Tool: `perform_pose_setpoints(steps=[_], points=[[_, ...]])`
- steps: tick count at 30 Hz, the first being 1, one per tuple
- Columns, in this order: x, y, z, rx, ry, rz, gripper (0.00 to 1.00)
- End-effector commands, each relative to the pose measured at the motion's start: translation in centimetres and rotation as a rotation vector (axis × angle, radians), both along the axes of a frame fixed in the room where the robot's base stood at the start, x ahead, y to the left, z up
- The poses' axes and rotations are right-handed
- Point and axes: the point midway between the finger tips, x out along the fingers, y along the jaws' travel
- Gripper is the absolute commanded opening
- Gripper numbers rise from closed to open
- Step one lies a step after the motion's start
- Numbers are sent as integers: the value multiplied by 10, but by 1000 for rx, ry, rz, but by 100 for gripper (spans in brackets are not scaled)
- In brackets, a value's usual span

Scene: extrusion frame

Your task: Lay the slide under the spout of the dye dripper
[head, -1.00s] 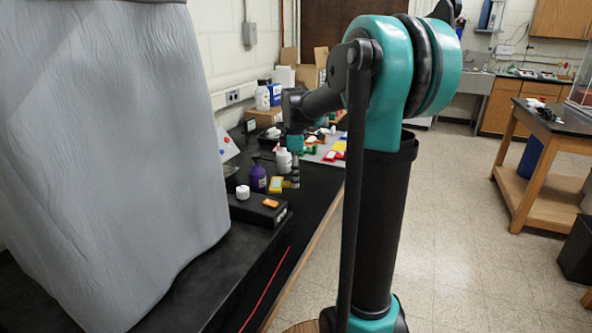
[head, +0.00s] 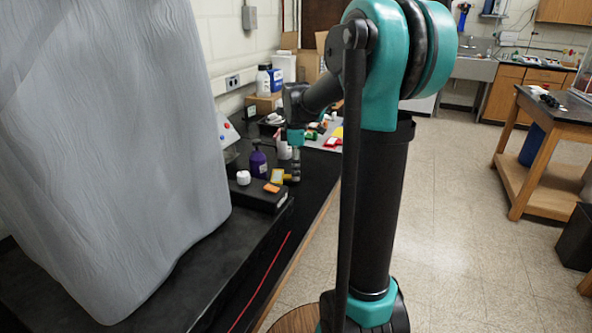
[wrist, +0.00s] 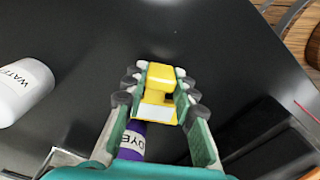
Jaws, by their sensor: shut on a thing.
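A yellow piece with a white flat face, seemingly the slide (wrist: 159,78), is between the fingers of my gripper (wrist: 160,92) in the wrist view. The fingers are shut on its sides.
A white bottle marked WATER (wrist: 22,90) stands at the left in the wrist view. In the head view a black box (head: 255,195) in front carries a white round item (head: 243,177) and an orange item (head: 271,188). A red line (head: 265,275) runs along the bench.

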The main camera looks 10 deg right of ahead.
Motion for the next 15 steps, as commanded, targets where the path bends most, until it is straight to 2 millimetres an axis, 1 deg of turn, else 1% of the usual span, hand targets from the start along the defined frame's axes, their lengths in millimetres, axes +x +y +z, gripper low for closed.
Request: perform_pose_setpoints(steps=[15], points=[[0, 0, -9, 0, 0, 0, 0]])
